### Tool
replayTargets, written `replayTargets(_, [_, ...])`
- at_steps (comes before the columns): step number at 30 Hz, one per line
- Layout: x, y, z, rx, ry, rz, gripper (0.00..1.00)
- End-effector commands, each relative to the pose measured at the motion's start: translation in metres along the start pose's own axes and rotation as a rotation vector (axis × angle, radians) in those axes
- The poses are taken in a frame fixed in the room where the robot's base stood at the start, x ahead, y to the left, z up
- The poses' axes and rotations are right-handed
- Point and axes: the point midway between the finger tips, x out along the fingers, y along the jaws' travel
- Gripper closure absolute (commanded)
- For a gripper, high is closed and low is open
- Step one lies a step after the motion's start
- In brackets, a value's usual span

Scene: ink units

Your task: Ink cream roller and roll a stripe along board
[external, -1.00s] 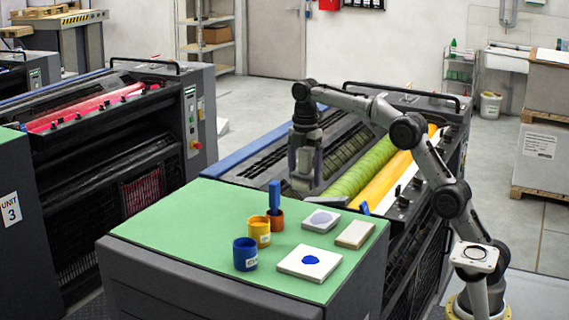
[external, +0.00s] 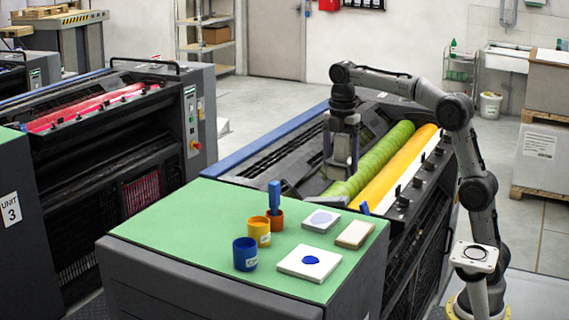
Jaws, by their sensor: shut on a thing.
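My gripper (external: 340,172) points down over the printing machine, just beyond the far right part of the green top. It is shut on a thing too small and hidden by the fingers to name. I cannot make out a cream roller clearly. A white board (external: 297,264) with a dark blue ink patch lies at the front right of the top. A pale board (external: 306,226) with a grey-blue patch lies behind it. A cream block or board (external: 355,235) lies at the right. An upright blue-handled tool (external: 274,194) stands in an orange-brown cup (external: 277,221).
A blue cup (external: 245,257) and a yellow cup (external: 259,234) stand left of the boards on the green top (external: 180,235). Green (external: 372,160) and yellow (external: 398,170) cylinders lie behind, under my arm. The left of the top is clear.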

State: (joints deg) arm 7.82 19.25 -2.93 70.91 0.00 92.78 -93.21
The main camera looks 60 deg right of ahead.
Motion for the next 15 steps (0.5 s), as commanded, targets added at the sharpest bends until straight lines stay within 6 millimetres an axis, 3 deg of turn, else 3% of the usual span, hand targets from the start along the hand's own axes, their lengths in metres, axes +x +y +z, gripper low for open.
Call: replayTargets(15, [-0.0005,0.0010,0.0005,0.049,-0.002,0.004,0.74])
